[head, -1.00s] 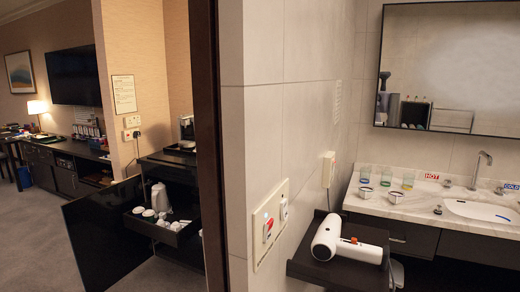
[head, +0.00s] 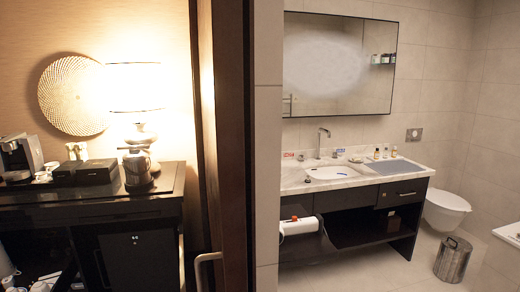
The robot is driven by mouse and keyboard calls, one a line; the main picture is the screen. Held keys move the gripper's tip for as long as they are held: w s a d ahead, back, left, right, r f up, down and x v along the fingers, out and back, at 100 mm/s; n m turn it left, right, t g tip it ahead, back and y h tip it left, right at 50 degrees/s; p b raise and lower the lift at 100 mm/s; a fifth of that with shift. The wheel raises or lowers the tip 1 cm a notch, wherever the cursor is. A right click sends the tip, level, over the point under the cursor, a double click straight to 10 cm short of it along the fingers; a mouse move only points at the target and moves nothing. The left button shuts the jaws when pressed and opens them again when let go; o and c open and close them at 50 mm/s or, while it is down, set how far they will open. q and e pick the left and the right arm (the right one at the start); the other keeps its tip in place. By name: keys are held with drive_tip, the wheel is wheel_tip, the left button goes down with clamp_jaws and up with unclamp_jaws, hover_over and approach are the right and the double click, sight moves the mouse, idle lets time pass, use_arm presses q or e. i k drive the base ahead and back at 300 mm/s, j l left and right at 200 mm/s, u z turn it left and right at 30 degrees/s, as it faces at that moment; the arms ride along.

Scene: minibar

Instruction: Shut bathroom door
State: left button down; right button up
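The bathroom doorway's dark upright edge (head: 234,130) stands in the middle left of the head view. A narrow brown strip (head: 205,120) beside it may be the door seen nearly edge-on. A pale, curved metal handle (head: 207,266) sticks out low at its left side, near the bottom of the picture. The bathroom shows to the right of the upright. Most of the door's face is hidden, so I cannot tell how far it stands open. Neither of my grippers is in view.
Left of the upright stands a dark minibar cabinet (head: 95,212) with a lit lamp (head: 137,90). Right are a marble sink counter (head: 350,176), a mirror (head: 338,65), a toilet (head: 445,212) and a metal bin (head: 453,260). Bathroom floor (head: 390,270) is clear before the bin.

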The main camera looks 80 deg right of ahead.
sight(220, 28)
drive_tip(key=i+z, duration=0.15)
drive_tip(key=z, duration=0.3)
drive_tip(key=i+z, duration=0.15)
drive_tip(key=z, duration=0.35)
drive_tip(key=i+z, duration=0.1)
drive_tip(key=z, duration=0.35)
drive_tip(key=i+j+z, duration=0.15)
drive_tip(key=z, duration=0.3)
drive_tip(key=i+j+z, duration=0.1)
drive_tip(key=z, duration=0.4)
drive_tip(key=i+j+z, duration=0.25)
drive_tip(key=z, duration=0.15)
drive_tip(key=j+z, duration=0.15)
drive_tip(key=j, duration=0.25)
drive_tip(key=i, duration=0.05)
